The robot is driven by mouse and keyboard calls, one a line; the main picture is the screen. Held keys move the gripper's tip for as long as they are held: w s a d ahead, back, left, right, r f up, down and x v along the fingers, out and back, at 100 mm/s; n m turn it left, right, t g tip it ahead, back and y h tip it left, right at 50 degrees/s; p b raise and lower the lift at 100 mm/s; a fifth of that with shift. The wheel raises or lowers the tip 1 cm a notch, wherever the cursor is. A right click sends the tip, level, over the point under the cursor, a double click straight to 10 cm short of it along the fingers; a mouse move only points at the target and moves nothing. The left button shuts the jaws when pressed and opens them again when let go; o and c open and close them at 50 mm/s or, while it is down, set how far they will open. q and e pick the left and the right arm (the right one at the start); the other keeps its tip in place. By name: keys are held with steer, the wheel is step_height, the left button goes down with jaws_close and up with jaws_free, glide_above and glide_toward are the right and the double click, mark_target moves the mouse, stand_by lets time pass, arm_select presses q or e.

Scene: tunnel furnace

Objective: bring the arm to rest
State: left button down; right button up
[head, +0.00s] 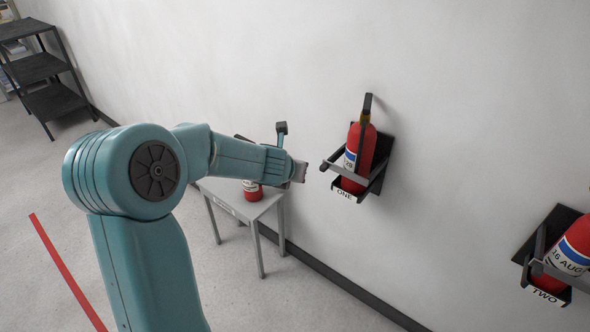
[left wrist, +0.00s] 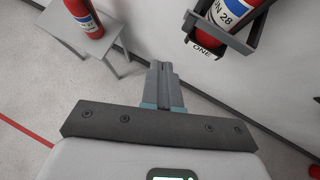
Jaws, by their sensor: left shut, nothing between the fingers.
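My left arm comes in from the left in the head view and reaches toward the wall. My left gripper (head: 300,171) is shut and empty, a little left of the bracket labelled ONE (head: 345,194). In the left wrist view the closed fingers (left wrist: 161,80) point forward with nothing between them. A red extinguisher (head: 354,150) sits upright in bracket ONE, and it also shows in the left wrist view (left wrist: 222,20). The gripper looks apart from the bracket. My right gripper is in neither view.
A small grey table (head: 257,211) stands by the wall with a red extinguisher (head: 252,191) on it, partly hidden by my arm. A second bracket labelled TWO (head: 546,295) holds another extinguisher (head: 573,252) at right. A black shelf (head: 40,68) stands far left. Open floor lies below.

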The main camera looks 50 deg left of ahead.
arm_select(q)
steer(key=s+d+f+n+g+h, duration=0.2)
steer(key=s+d+f+n+h, duration=0.15)
steer(key=d+f+n, duration=0.65)
steer(key=s+d+f+n+g+h, duration=0.2)
steer(key=d+f+n+h, duration=0.3)
steer(key=d+f, duration=0.85)
steer(key=s+d+f+n+g, duration=0.2)
steer(key=s+d+f+n, duration=0.1)
steer(key=s+d+n, duration=0.4)
steer(key=s+d+f+n+g, duration=0.1)
steer(key=s+d+f+n, duration=0.2)
steer(key=s+d+n, duration=0.3)
steer(key=s+n, duration=0.1)
steer(key=n, duration=0.2)
steer(key=shift+d+f+n+g, duration=0.35)
steer(key=shift+f+n+g, duration=0.05)
steer(key=shift+h, duration=0.25)
